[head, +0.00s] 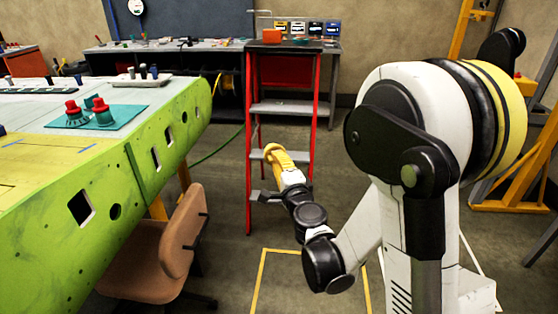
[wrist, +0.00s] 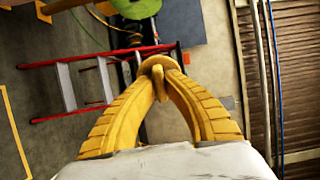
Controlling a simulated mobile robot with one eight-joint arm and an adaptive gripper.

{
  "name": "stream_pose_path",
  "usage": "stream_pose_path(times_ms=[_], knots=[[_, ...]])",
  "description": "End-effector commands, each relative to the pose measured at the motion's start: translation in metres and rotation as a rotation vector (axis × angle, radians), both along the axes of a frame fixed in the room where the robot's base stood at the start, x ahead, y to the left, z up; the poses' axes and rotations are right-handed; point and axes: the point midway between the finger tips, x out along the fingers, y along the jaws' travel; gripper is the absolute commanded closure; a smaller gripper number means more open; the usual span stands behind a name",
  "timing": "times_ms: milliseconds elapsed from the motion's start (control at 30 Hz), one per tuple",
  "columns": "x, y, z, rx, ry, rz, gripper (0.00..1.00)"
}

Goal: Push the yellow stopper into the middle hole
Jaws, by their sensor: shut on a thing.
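My gripper (head: 279,158) has yellow fingers and is held out over the floor, right of the green wing panel (head: 130,190) and apart from it. In the wrist view, my gripper (wrist: 158,75) is shut on the yellow stopper (wrist: 157,63), which shows a round flange and a short stem between the fingertips. In the head view the stopper blends with the yellow fingers. The panel's side has several openings: a square one (head: 80,207), a round one (head: 115,211) and narrower ones (head: 155,158) farther along. I cannot tell which is the middle hole.
A red stepladder (head: 283,107) stands behind my gripper. A brown chair (head: 165,245) stands against the front of the panel. Red-topped parts (head: 73,112) sit on a teal mat (head: 125,119) on the wing. A workbench (head: 160,45) is at the back.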

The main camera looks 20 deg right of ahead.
Motion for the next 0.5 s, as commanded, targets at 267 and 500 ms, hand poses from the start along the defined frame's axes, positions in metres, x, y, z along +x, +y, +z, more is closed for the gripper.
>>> stream_pose_path(times_ms=[267, 500], knots=[[0.015, 0.037, -0.010, 0.003, 0.006, 0.110, 1.00], [0.031, 0.094, -0.027, 0.006, 0.011, 0.280, 1.00]])
